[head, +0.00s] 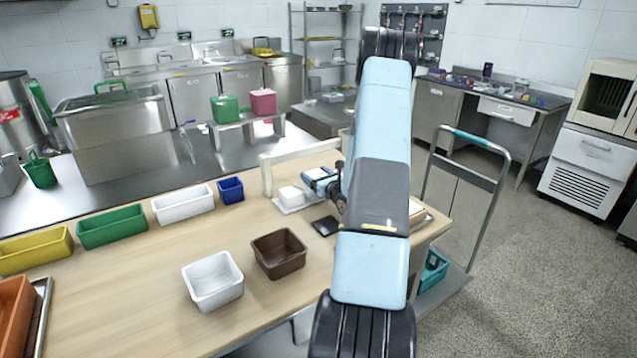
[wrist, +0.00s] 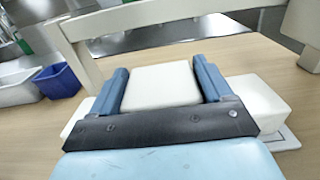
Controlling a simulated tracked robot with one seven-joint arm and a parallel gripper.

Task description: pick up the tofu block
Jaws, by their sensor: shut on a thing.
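A white tofu block (wrist: 160,86) sits between the two blue fingers of my gripper (wrist: 158,74) in the wrist view. The fingers are shut on its left and right sides. Another white block shape (wrist: 262,105) shows on the right, with a similar white part on the left, partly hidden behind my gripper. In the head view, a white block (head: 290,194) is at a pale flat tray (head: 288,208) on the wooden table, beside my gripper (head: 310,182). My arm hides part of that area. Whether the held block touches what is under it, I cannot tell.
A cream frame (head: 266,177) stands close behind the tray. A blue bin (head: 231,189), a white bin (head: 183,204), a brown bin (head: 279,253) and another white bin (head: 212,280) stand on the table. A dark flat pad (head: 325,227) lies nearby.

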